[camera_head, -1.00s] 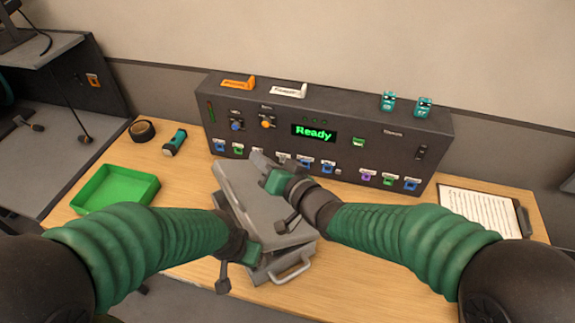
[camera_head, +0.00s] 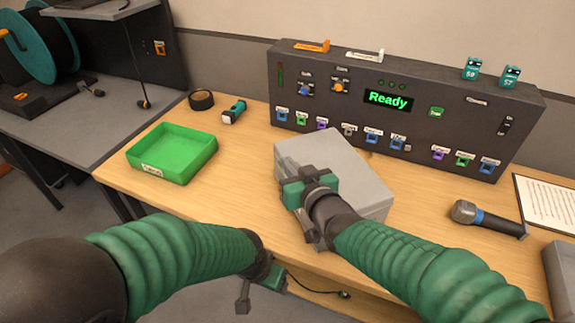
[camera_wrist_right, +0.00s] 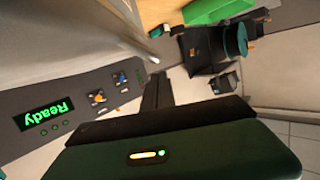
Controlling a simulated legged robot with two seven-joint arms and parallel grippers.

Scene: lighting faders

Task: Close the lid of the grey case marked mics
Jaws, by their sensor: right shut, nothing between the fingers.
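The grey case (camera_head: 350,165) stands on the wooden table in front of the fader console. Its lid lies flat on top and looks closed; no mics marking can be read, and my right arm hides part of its front. My right gripper (camera_head: 287,163) is shut and empty, lying over the left part of the lid, touching or just above it. It also shows in the right wrist view (camera_wrist_right: 156,92). My left gripper (camera_head: 258,285) is low, in front of the table's front edge, away from the case; its fingers are not clear.
The console (camera_head: 400,110) stands close behind the case. A green tray (camera_head: 205,160) is to the left, with a torch (camera_head: 234,111) and tape roll (camera_head: 201,99) behind it. A microphone (camera_head: 488,218) and a second grey box (camera_head: 562,275) are at the right.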

